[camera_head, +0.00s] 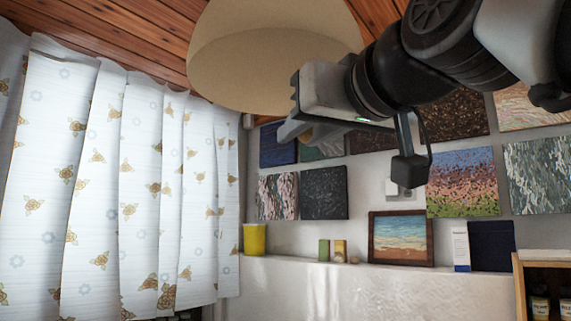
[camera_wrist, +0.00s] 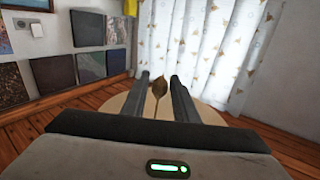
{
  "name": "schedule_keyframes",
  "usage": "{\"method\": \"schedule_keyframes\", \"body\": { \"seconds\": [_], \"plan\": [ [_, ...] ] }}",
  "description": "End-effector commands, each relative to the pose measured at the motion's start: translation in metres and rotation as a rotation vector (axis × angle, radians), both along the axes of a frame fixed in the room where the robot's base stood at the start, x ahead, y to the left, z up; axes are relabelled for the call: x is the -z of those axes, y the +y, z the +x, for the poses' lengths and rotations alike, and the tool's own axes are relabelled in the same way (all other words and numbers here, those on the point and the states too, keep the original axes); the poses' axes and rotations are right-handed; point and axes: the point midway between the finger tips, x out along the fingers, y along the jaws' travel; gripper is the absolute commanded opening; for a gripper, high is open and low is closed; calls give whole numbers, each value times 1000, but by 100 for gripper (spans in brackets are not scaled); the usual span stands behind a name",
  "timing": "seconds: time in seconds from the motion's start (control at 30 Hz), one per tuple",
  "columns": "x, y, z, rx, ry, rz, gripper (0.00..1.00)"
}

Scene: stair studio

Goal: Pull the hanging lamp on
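The hanging lamp has a large cream shade (camera_head: 265,45) at the top centre of the head view, below the wooden ceiling. In the wrist view, which appears upside down, part of the shade (camera_wrist: 212,117) shows behind the fingers. A brown pull knob (camera_wrist: 159,88) on a thin cord shows between my two fingers, with gaps on both sides. My gripper (camera_wrist: 161,80) is open around the knob, as far as the wrist view tells. In the head view my gripper (camera_head: 287,132) is just below the shade's lower edge; a tan bit of the knob (camera_head: 306,134) shows behind the fingers.
A white flowered curtain (camera_head: 130,180) hangs at the left. Several paintings cover the wall behind, and a framed beach picture (camera_head: 401,238) and a yellow pot (camera_head: 254,239) stand on a ledge (camera_head: 380,280). The shade is close above my gripper.

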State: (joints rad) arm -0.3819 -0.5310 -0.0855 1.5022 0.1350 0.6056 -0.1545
Motion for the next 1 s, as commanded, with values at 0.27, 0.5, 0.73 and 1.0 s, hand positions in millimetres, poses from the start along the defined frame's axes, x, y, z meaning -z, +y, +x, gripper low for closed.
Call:
{"method": "schedule_keyframes", "body": {
  "seconds": [0.27, 0.5, 0.73, 1.0],
  "plan": [
    [0, 0, 0, 0, 0, 0, 2],
    [0, 0, 0, 0, 0, 0, 1],
    [4, 0, 0, 0, 0, 0, 1],
    [12, 0, 0, 0, 0, 0, 1]
  ]
}}
